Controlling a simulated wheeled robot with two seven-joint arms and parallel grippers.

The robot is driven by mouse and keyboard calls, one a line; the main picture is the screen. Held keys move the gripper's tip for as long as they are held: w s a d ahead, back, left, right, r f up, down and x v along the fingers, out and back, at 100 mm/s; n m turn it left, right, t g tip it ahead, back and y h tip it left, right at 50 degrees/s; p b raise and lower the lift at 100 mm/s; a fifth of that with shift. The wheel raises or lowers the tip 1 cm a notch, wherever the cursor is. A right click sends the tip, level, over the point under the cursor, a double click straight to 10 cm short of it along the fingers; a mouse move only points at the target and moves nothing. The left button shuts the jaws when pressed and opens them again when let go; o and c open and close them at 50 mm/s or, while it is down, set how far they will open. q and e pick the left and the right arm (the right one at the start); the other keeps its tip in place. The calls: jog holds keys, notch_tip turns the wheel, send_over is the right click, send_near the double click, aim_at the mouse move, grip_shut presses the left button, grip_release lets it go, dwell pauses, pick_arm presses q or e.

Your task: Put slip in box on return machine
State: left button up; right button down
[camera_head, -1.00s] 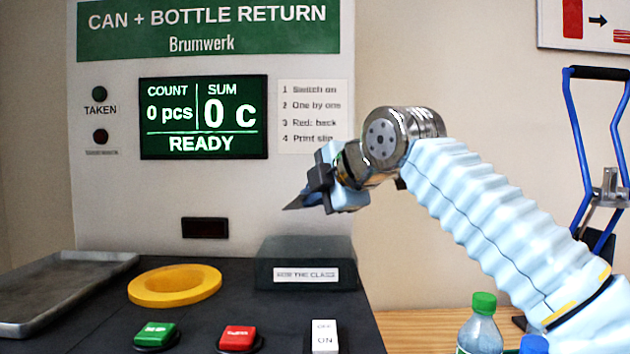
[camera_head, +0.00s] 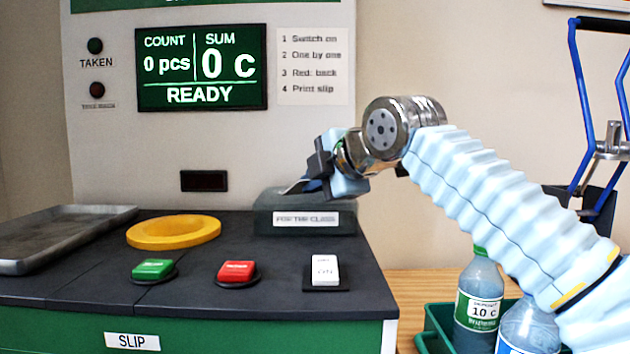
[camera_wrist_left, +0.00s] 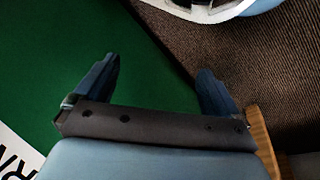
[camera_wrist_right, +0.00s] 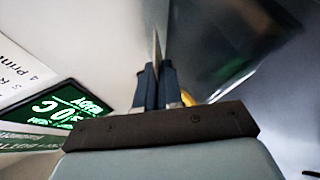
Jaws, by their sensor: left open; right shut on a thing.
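The return machine (camera_head: 230,150) fills the left and middle of the head view, its screen (camera_head: 202,67) reading 0 pcs, 0 c, READY. The dark box (camera_head: 264,222) labelled "FOR THE CLASS" stands at the back right of its dark top. My right gripper (camera_head: 305,183) is at the box's upper edge, shut on the thin slip, which shows edge-on in the right wrist view (camera_wrist_right: 156,48). I cannot tell whether the slip's tip is inside the box. My left gripper (camera_wrist_left: 155,72) is open and empty before a green panel, outside the head view.
On the machine top are a metal tray (camera_head: 60,232), a yellow ring (camera_head: 173,232), a green button (camera_head: 152,269), a red button (camera_head: 236,271) and a white switch (camera_head: 325,269). Bottles (camera_head: 478,300) stand in a green crate (camera_head: 437,322) at right. A blue-handled device (camera_head: 585,110) stands behind.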

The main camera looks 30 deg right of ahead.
jog(key=c, duration=1.2)
grip_release()
jog(key=v, duration=1.3)
jog(key=shift+s+r+p, duration=0.2)
jog(key=shift+s+p, duration=0.2)
jog(key=shift+p, duration=0.05)
